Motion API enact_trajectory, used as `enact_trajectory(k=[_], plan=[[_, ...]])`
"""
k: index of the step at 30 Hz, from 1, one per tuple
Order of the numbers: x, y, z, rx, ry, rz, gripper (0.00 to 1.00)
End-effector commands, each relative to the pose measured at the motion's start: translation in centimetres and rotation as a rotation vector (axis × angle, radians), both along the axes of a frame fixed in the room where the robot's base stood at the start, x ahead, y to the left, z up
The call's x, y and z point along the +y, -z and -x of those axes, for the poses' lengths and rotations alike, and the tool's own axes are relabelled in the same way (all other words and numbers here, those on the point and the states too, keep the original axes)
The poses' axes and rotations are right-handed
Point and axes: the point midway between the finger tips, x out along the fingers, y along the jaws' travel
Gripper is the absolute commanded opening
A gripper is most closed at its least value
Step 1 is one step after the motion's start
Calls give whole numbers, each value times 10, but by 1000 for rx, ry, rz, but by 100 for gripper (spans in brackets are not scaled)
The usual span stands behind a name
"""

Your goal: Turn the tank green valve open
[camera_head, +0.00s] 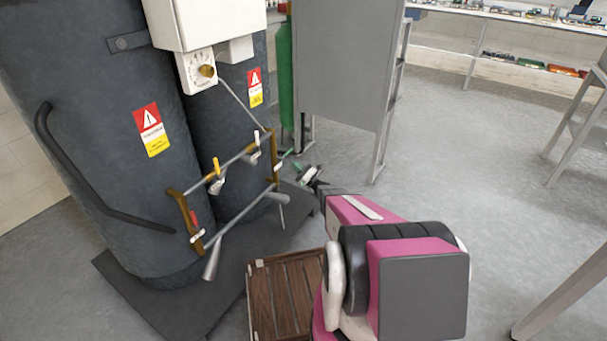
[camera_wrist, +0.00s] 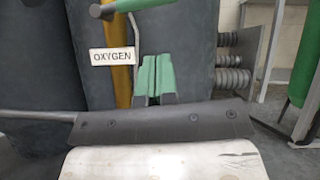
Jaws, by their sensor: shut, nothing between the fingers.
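The green valve handle (camera_wrist: 135,5) shows at the top edge of the wrist view, partly cut off, with a round knob at its left end. A white OXYGEN tag (camera_wrist: 113,56) hangs below it beside a thin metal rod. My gripper (camera_wrist: 155,78) has green fingers. They are shut and empty, below the handle and apart from it in the picture. In the head view, a small green piece (camera_head: 287,154), which seems to be the handle, sits by the right brass bracket. My gripper (camera_head: 298,168) is just right of it. Contact there is too small to tell.
Large dark tanks (camera_head: 90,130) stand at left on a dark base. A grey cabinet (camera_head: 345,60) stands behind my gripper, near a green cylinder (camera_head: 285,75). A wooden slatted crate (camera_head: 285,300) is below. Open floor lies right.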

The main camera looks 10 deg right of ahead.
Motion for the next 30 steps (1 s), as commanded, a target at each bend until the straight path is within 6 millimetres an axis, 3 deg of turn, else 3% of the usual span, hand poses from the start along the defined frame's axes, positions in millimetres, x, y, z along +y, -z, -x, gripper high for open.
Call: enact_trajectory(k=[2,10,30], plan=[[9,-8,-7,0,-1,0,0],[14,-40,-6,-1,0,1,0],[15,-46,-8,-19,0,19,0]])
